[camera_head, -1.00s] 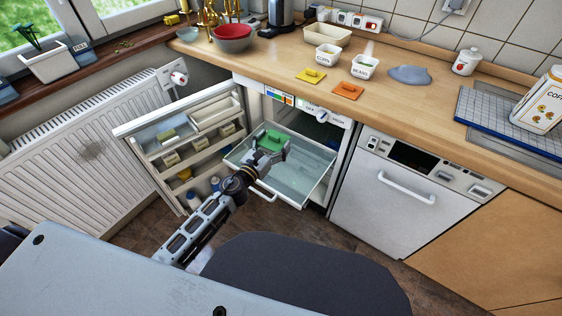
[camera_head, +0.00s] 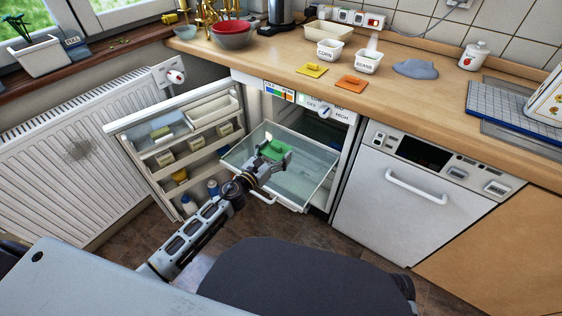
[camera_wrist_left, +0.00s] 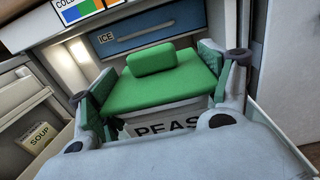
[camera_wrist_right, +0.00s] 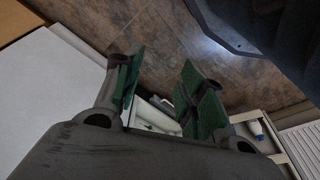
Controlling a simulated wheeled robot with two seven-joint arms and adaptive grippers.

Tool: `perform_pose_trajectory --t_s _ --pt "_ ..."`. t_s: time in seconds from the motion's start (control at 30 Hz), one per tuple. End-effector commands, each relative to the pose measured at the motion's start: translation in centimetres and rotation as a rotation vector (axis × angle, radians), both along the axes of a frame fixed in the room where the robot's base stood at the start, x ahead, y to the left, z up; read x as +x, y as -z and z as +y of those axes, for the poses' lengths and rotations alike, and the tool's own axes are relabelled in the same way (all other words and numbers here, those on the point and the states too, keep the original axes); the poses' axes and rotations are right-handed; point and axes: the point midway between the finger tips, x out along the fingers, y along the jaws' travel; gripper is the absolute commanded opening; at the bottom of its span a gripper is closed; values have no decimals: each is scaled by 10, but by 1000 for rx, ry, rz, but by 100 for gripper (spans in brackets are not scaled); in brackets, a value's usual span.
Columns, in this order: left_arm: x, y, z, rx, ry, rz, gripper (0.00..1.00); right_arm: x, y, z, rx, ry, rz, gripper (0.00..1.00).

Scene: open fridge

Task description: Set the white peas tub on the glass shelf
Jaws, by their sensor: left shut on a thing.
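My left gripper (camera_head: 275,163) is shut on the white peas tub (camera_wrist_left: 165,126), which has a green lid with a raised green grip. The lid shows in the head view (camera_head: 272,149), but most of the tub's body is hidden behind the gripper. The tub is over the pulled-out glass shelf (camera_head: 310,165) in front of the open fridge. I cannot tell whether its base touches the glass. My right gripper (camera_wrist_right: 160,88) shows only in its own wrist view, with its fingers apart and nothing between them.
The open fridge door (camera_head: 185,135) with stocked racks stands left of the shelf. A blue ICE compartment (camera_wrist_left: 150,35) is behind the tub. On the counter are corn (camera_head: 329,50) and beans (camera_head: 367,62) tubs, with yellow (camera_head: 312,70) and orange (camera_head: 351,83) lids. The shelf's right part looks clear.

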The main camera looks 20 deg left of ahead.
Motion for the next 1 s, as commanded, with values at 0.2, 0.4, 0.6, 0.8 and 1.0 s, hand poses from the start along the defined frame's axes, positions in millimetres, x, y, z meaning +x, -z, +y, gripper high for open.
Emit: perform_pose_trajectory --t_s 0.2,0.4,0.6,0.8,1.0 --pt "1 2 0 0 4 -1 48 0 -3 0 1 -1 -1 40" --pt "1 2 0 1 3 -1 48 0 -3 0 1 -1 -1 40" --pt "1 5 0 0 3 -1 48 0 -4 1 3 -1 -5 40" --pt "1 18 0 -1 2 -1 47 2 -12 3 12 -2 -23 40" --pt "1 36 0 -1 2 0 47 4 -29 6 25 -6 -54 40"
